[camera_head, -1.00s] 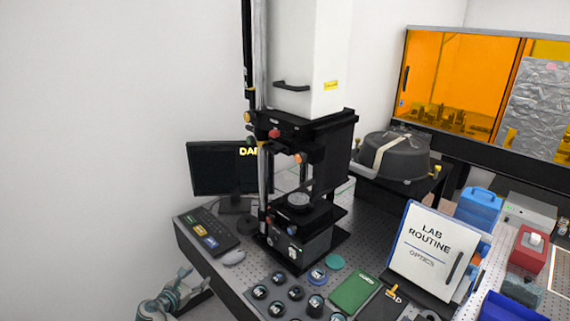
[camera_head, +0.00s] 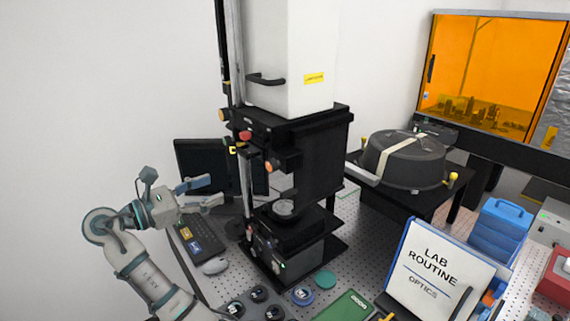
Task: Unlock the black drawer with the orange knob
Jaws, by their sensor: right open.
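The black drawer-like housing (camera_head: 318,155) is part of the tall instrument, below its white column. An orange knob (camera_head: 268,167) sits on the housing's front left corner. I cannot tell from here how the lock stands.
A round stage (camera_head: 285,208) sits below the housing. A keyboard (camera_head: 188,242) and mouse (camera_head: 214,265) lie below my gripper. A dark lidded pot (camera_head: 404,160) stands right.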

